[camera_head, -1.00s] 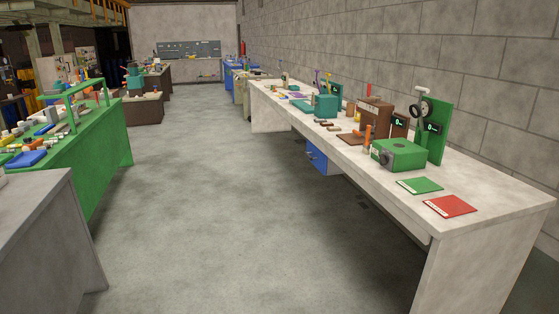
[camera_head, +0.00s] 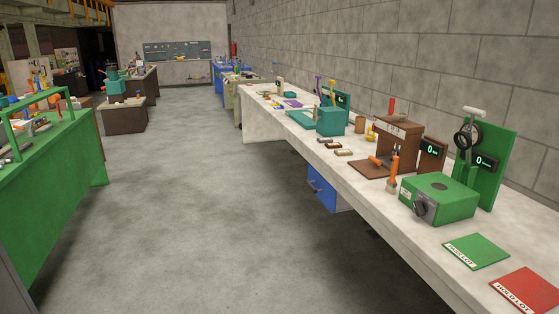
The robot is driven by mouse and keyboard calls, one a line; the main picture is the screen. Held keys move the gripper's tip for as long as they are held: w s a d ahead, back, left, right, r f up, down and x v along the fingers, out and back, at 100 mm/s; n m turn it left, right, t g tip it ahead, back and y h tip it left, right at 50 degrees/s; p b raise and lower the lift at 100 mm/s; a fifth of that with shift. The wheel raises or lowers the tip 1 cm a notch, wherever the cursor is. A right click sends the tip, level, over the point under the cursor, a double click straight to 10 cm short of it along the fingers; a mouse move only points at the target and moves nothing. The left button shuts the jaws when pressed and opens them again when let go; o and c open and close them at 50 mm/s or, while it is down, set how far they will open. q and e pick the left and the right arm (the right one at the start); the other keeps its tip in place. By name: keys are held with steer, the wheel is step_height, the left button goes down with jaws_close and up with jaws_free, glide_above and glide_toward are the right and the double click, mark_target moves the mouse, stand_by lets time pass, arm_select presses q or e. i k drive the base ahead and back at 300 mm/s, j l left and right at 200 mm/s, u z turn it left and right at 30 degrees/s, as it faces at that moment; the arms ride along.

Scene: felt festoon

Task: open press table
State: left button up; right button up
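A long pale table (camera_head: 418,236) runs along the wall on the right. A green box (camera_head: 438,197) with a dark knob sits near its front end. Behind it stands a green upright panel (camera_head: 496,160) with a round gauge and a small display. Farther back are a brown box-shaped device (camera_head: 400,146) with its own display and a teal block (camera_head: 330,121). I cannot tell which of these is the press. Neither of my grippers is in view.
A green mat (camera_head: 476,251) and a red mat (camera_head: 527,289) lie at the table's near end. A blue drawer unit (camera_head: 322,188) is under the table. A green bench (camera_head: 55,170) stands on the left. The grey floor (camera_head: 190,200) between is clear.

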mark_target(387, 162)
steer(key=i, duration=1.5)
steer(key=i+z, duration=0.25)
steer(key=i, duration=0.2)
steer(key=i+j+z, duration=0.25)
steer(key=i, duration=0.2)
steer(key=i+j+z, duration=0.3)
steer(key=i, duration=0.15)
steer(key=i+j+z, duration=0.25)
steer(key=i, duration=0.15)
